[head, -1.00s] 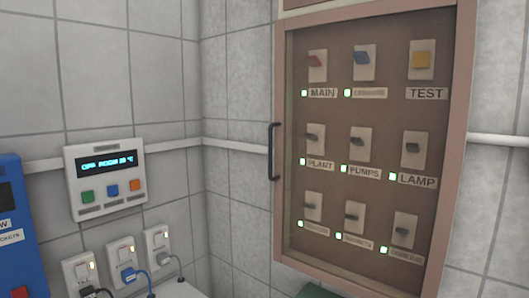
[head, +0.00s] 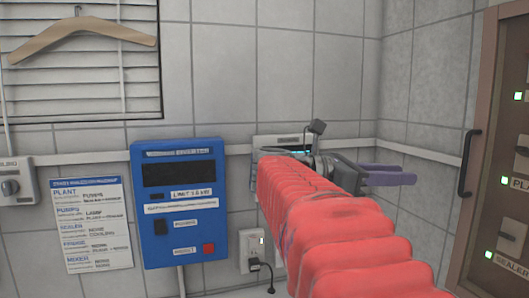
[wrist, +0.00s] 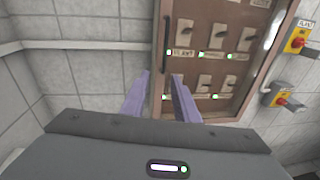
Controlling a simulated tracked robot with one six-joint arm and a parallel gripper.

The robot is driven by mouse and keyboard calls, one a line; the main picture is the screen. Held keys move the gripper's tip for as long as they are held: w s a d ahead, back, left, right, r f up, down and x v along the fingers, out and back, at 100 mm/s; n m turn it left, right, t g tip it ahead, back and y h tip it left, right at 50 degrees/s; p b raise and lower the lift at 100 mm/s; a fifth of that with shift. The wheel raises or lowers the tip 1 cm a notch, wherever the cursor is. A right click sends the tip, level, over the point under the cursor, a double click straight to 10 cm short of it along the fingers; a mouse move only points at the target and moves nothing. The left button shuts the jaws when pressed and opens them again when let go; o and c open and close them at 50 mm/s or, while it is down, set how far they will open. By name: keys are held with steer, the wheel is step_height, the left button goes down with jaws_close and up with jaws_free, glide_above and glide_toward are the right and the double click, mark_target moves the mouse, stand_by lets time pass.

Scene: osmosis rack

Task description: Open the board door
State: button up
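The board door (head: 500,60) is a brown-framed, see-through door at the right edge of the head view, cut off by the picture. It looks closed. Its black upright handle (head: 468,163) is on the left side of the frame. In the wrist view the door frame (wrist: 158,60) is ahead, with the dark handle (wrist: 167,35) on it. My gripper (head: 412,174), with purple fingers, is left of the handle in the head view. In the wrist view my gripper (wrist: 161,74) is open and empty, below the handle and apart from it.
Switches with green lights are behind the door. A blue panel (head: 180,210) and a socket (head: 252,248) are on the wall to the left. Red and yellow rotary switches (wrist: 297,38) are right of the board. A pale rail (head: 415,152) runs along the wall.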

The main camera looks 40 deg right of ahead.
steer(key=shift+s+d+r+g, duration=0.2)
steer(key=shift+r+g, duration=0.2)
steer(key=shift+r, duration=0.2)
steer(key=shift+s+d+r+g, duration=0.2)
steer(key=shift+r+g, duration=0.2)
steer(key=shift+r, duration=0.2)
steer(key=x, duration=1.4)
steer(key=shift+a+f, duration=0.1)
steer(key=shift+c, duration=0.5)
steer(key=shift+w, duration=0.1)
jaws_close()
